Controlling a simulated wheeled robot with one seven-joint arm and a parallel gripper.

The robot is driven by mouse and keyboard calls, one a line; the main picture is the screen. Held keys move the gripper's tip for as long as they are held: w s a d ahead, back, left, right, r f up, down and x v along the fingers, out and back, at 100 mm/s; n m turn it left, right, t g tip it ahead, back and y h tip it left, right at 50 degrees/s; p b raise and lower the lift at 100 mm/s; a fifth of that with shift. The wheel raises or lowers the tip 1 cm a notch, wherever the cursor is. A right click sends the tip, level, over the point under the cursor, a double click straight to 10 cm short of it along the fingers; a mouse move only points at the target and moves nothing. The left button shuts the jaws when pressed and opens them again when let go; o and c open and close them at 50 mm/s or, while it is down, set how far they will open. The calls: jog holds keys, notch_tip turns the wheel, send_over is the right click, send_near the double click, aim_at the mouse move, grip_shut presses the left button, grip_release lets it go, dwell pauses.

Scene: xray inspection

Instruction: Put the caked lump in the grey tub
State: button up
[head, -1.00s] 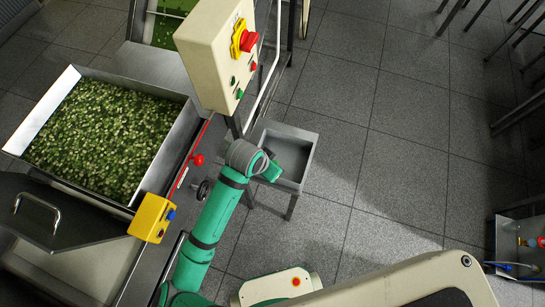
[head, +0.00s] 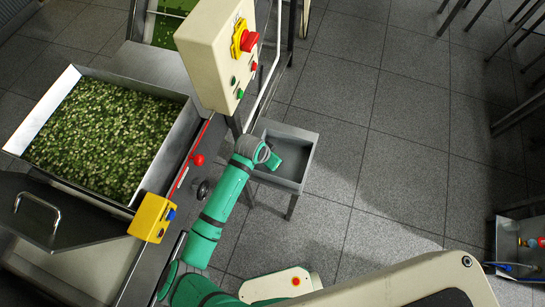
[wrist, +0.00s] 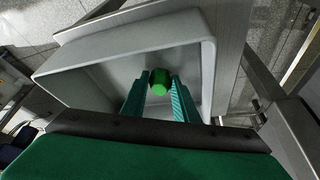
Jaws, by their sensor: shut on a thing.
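The grey tub (head: 301,141) stands on legs beside the steel machine, right of the control box. In the wrist view its pale grey inside (wrist: 100,83) fills the middle. My gripper (wrist: 160,84) is shut on a bright green lump (wrist: 160,80), held between the two green fingers. The lump shows over the tub's opening; its exact height above the floor of the tub cannot be told. In the head view my wrist is over the tub's left part and the lump is hidden.
A steel hopper (head: 184,122) full of chopped green pieces lies at left. A control box (head: 214,50) with a red stop button stands close by the tub. A yellow button box (head: 152,217) is on the machine edge. Open tiled floor (head: 390,160) lies to the right.

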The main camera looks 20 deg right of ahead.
jog(key=o, duration=1.1)
jog(key=shift+f, duration=0.1)
jog(key=shift+c, duration=0.2)
jog(key=v, duration=1.2)
